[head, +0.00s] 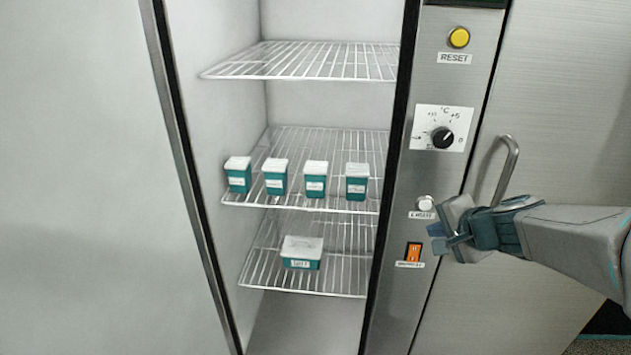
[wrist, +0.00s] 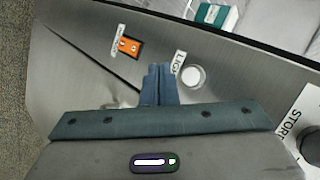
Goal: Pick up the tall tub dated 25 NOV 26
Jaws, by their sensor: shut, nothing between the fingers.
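Several tall teal tubs with white lids stand in a row on the middle wire shelf in the head view: a far-left tub (head: 238,174), a second (head: 275,177), a third (head: 315,179) and a far-right tub (head: 357,181). Each has a small label at its front; the dates are too small to read, so I cannot tell which is 25 NOV 26. My gripper (head: 436,237) is shut and empty, in front of the control panel right of the opening. It also shows shut in the wrist view (wrist: 159,72), near the light button.
A wide, low teal tub (head: 301,262) sits on the lower shelf; the upper shelf (head: 300,62) is empty. The panel carries a yellow reset button (head: 459,37), a dial (head: 442,138), a white button (head: 425,203) and an orange switch (head: 413,252). A handle (head: 510,165) stands at right.

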